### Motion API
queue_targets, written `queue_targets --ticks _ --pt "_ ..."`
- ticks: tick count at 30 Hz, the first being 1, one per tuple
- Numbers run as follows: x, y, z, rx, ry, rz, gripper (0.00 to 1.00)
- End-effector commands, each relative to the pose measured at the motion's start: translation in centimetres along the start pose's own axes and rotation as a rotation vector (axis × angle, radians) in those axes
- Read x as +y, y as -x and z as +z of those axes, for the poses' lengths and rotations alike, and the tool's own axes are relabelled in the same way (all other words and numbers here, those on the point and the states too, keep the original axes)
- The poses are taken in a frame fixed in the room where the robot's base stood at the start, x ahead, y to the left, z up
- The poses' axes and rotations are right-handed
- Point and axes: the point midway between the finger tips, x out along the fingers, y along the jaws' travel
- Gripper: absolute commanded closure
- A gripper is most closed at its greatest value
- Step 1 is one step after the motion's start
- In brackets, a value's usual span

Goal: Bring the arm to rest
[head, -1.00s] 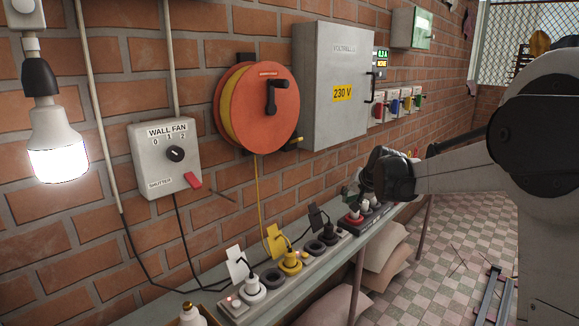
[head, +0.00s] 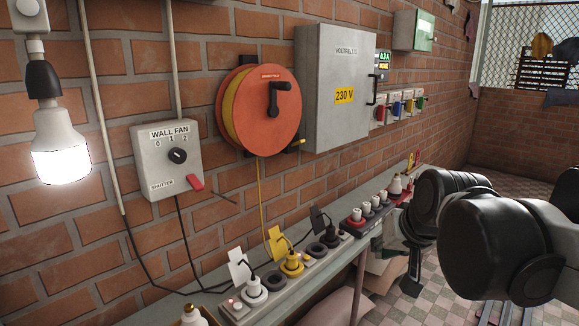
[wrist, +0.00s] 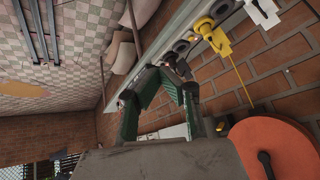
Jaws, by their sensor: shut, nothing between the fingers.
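My arm reaches in from the right in the head view, in front of the far part of the bench. My gripper (head: 411,286) hangs below the arm's dark end, in front of the shelf's edge and apart from it. In the wrist view my gripper's green fingers (wrist: 167,72) come together at their tips with nothing between them. No object is held.
A narrow shelf runs along the brick wall. It bears a power strip (head: 323,255) with plugs and a red-ended strip (head: 352,224). Above are an orange reel (head: 283,128), a 230 V cabinet (head: 331,60) and a fan switch (head: 160,178).

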Motion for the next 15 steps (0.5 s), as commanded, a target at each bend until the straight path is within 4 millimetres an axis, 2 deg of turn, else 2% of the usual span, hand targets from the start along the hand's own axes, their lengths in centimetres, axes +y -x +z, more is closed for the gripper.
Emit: queue_targets --ticks 1,9,15 --pt "0.2 0.7 1.8 -0.002 0.012 0.007 1.0" --pt "1.6 3.1 9.9 -0.012 0.078 0.048 1.0" --pt "2.4 3.6 14.1 -0.018 0.111 0.069 1.0"
